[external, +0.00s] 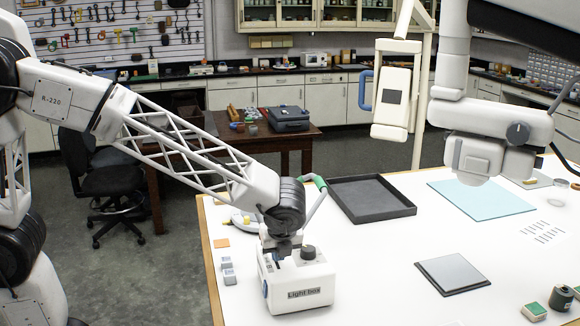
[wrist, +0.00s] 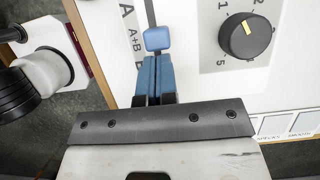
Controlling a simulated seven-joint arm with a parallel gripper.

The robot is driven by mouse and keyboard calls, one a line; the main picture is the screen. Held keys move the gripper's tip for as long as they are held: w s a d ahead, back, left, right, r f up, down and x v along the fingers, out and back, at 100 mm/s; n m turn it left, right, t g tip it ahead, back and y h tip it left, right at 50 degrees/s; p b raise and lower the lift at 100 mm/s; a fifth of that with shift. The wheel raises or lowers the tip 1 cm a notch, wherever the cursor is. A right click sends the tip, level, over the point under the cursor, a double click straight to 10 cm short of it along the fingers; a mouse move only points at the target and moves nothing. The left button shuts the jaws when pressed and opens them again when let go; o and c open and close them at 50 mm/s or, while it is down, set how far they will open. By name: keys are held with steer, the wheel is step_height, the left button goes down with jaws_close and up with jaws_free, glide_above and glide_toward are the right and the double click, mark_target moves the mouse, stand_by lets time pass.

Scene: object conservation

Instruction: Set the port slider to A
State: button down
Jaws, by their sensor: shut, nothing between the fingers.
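The port slider (wrist: 157,39) is a small blue knob in a dark slot on a white panel. In the wrist view it sits beside the "A+B" label, with "A" above it and "B" below it. In the external view my gripper (external: 278,258) is low over the box's top, and the slider is not clearly visible.
A black dial (wrist: 247,37) with a yellow pointer is right of the slider. A dark tray (external: 370,199), a blue mat (external: 482,199) and a grey plate (external: 453,273) lie on the white table. Small pieces (external: 228,268) lie left of the box. The table's middle is clear.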

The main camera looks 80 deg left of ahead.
steer(key=shift+a, duration=1.8)
steer(key=shift+d+f, duration=0.1)
steer(key=shift+d, duration=0.9)
steer(key=shift+d+r, duration=0.25)
steer(key=shift+d, duration=0.4)
steer(key=shift+d+r, duration=0.2)
steer(key=shift+d, duration=0.4)
steer(key=v, duration=0.9)
steer(key=shift+r, duration=0.2)
